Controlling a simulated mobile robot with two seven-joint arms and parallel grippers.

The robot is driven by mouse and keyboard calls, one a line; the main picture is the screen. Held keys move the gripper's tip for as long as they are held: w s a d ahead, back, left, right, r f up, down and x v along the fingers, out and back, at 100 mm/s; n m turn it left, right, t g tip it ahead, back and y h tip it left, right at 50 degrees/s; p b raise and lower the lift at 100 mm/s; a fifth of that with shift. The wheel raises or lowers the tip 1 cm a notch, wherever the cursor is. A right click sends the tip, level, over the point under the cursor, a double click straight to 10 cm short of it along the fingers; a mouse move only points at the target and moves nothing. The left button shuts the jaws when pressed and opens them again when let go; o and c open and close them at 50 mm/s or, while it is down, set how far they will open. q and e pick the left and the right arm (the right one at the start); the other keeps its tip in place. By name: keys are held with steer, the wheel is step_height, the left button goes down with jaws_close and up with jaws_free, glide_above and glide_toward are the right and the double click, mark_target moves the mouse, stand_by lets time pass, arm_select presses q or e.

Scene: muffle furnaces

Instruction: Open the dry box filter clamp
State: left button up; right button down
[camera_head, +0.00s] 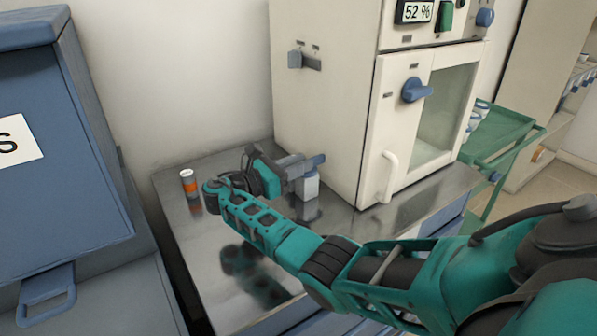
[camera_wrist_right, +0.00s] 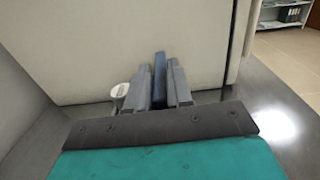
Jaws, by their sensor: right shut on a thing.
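The dry box (camera_head: 325,115) is a cream cabinet on a steel bench, with a white-framed glass door. Low on its left side is a blue lever (camera_head: 318,160), which appears to be the filter clamp. My right gripper (camera_head: 300,168) is shut on this lever. In the right wrist view the blue lever (camera_wrist_right: 159,78) stands between my two grey fingers. The clamp's base is hidden by my gripper. My left gripper is not in view.
A blue cabinet (camera_head: 65,150) stands at the left. A green cart (camera_head: 505,130) is right of the dry box. The box door has a blue knob (camera_head: 412,90) and white handle (camera_head: 390,175).

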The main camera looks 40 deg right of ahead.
steer(key=shift+w+m+g, duration=0.1)
steer(key=shift+m+g, duration=0.2)
steer(key=shift+g, duration=0.2)
steer(key=c, duration=1.1)
jaws_free()
steer(key=w+a+b, duration=0.1)
steer(key=a+b, duration=0.1)
steer(key=a, duration=1)
steer(key=shift+w+a, duration=0.3)
steer(key=shift+a, duration=0.05)
